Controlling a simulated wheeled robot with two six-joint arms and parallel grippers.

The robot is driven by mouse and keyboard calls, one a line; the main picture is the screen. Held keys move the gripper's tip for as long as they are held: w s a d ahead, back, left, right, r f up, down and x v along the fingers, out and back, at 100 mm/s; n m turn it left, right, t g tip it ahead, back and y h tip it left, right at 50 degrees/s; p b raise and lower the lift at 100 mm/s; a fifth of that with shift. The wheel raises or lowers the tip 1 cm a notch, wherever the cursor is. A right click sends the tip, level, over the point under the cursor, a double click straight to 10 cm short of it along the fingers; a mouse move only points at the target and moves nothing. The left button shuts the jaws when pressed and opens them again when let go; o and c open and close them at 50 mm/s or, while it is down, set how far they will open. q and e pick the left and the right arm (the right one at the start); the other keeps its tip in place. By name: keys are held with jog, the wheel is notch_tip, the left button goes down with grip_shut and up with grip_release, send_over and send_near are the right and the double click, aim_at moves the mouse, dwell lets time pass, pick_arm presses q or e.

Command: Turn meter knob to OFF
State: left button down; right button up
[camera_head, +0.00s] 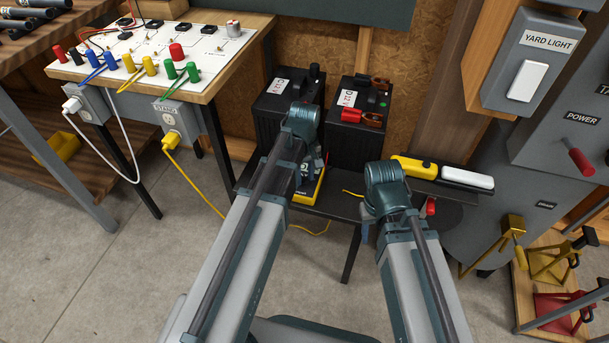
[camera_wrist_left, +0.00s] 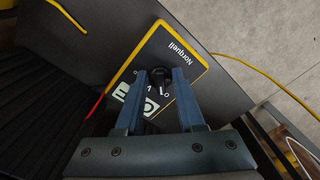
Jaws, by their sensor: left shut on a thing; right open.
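The meter (camera_wrist_left: 185,62) is a dark grey box with a yellow edge, marked "Norquell", lying face up on the dark bench. It also shows in the head view (camera_head: 309,190), partly hidden by my left arm. Its black knob (camera_wrist_left: 159,77) has a pale pointer mark; the markings around it are too small to read surely. My left gripper (camera_wrist_left: 160,76) has its two fingers on either side of the knob, shut on it. My right gripper (camera_head: 370,232) is low beside the bench's right part, open, its fingers mostly hidden by its wrist.
Two black battery boxes (camera_head: 287,97) stand behind the meter, with red clamps (camera_head: 361,116) on the right one. A yellow torch (camera_head: 414,166) lies to the right. A yellow cable (camera_wrist_left: 264,63) crosses the bench edge. Open floor (camera_head: 140,250) lies to the left.

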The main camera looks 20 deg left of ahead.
aim_at(305, 178)
pick_arm(q)
jog(key=c, duration=0.5)
grip_release()
notch_tip(305, 178, up, 14)
jog(key=p, duration=1.3)
jog(key=shift+f+p, duration=0.1)
jog(key=shift+p, duration=0.3)
